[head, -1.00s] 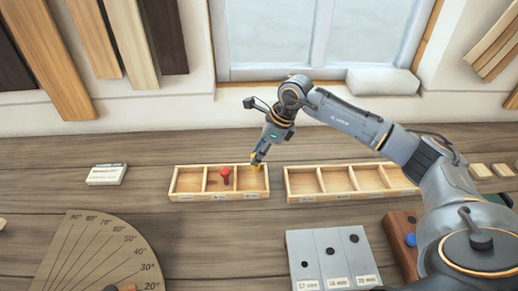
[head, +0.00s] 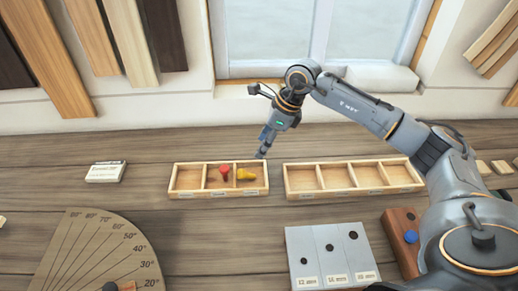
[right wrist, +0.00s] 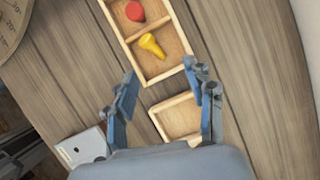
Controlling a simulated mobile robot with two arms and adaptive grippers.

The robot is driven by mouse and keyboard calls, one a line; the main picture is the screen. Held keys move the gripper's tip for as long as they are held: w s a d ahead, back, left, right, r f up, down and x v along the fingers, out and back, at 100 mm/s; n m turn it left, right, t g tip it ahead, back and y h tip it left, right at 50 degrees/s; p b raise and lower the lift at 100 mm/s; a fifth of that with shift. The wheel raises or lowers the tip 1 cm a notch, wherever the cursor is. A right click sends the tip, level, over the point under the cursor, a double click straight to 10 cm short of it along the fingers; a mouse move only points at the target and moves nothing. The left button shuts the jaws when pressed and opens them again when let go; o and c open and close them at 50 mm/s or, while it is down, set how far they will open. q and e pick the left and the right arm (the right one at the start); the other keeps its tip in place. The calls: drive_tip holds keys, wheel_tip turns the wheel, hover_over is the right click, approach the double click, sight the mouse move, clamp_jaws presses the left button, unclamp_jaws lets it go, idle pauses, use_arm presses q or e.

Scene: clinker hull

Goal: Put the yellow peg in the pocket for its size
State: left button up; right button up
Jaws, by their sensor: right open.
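The yellow peg (head: 246,174) lies on its side in the right compartment of the left wooden tray (head: 220,195). In the right wrist view the yellow peg (right wrist: 152,45) lies beyond my fingertips, touching neither. A red peg (head: 224,172) is in the middle compartment of the same tray; it also shows in the right wrist view (right wrist: 134,11). My right gripper (head: 262,154) is open and empty, just above and behind the tray's right end. In the right wrist view its fingers (right wrist: 160,72) are spread apart. My left gripper is out of view.
A second wooden tray (head: 345,194) with several empty compartments stands to the right. A grey gauge block with holes (head: 330,255) and a brown block with a blue peg (head: 402,228) are in front. A protractor board (head: 95,250) lies at left. A small label block (head: 105,172) stands behind it.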

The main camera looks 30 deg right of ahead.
drive_tip(key=v, duration=0.8)
drive_tip(key=shift+s, duration=0.1)
